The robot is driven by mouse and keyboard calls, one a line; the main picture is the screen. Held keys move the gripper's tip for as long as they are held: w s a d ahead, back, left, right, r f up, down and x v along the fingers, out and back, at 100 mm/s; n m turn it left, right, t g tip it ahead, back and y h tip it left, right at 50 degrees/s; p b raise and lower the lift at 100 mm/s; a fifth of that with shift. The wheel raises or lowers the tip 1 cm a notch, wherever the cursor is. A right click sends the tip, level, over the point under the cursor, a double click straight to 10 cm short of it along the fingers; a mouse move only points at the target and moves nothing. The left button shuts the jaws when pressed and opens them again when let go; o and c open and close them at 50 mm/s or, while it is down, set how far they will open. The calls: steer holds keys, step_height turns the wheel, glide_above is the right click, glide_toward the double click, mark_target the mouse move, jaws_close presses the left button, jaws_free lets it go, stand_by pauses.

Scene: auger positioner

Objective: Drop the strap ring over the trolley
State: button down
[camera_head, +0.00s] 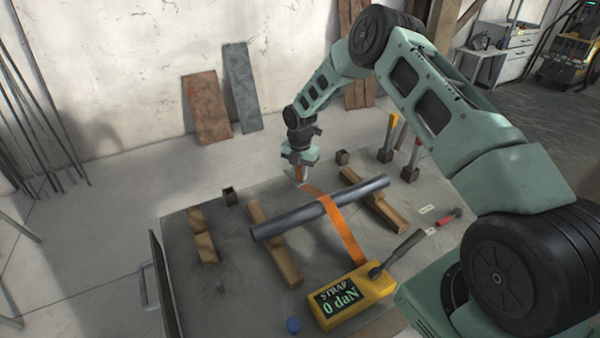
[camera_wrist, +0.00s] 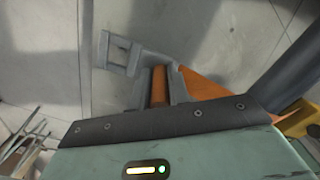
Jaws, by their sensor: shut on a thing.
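An orange strap (camera_head: 346,232) runs from a yellow box (camera_head: 350,297) over a dark grey pipe (camera_head: 322,209) to my gripper (camera_head: 299,172) at the table's far edge. The box display reads "STRAP 0 daN". In the wrist view my gripper (camera_wrist: 160,88) is shut on an orange-brown piece at the strap's end. The strap (camera_wrist: 203,85) slopes away to the right. A grey piece with a square opening (camera_wrist: 118,54) sits just left of the jaws. I cannot tell whether it is the strap ring or part of the gripper. I cannot make out the trolley for certain.
The pipe rests across two wooden beams (camera_head: 275,250) on the grey table (camera_head: 218,285). Small dark blocks, yellow- and red-handled tools (camera_head: 388,138) and a red-headed tool (camera_head: 449,217) lie to the right. A blue cap (camera_head: 294,325) is near the front. Boards (camera_head: 206,107) lean on the wall.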

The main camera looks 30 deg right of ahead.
mark_target(300, 180)
steer(key=shift+f+b, duration=1.35)
steer(key=shift+f, duration=0.8)
steer(key=c, duration=1.3)
jaws_free()
steer(key=shift+o, duration=0.2)
steer(key=shift+r, duration=0.1)
step_height(300, 180, up, 17)
steer(key=shift+r+b, duration=0.15)
steer(key=shift+b, duration=0.75)
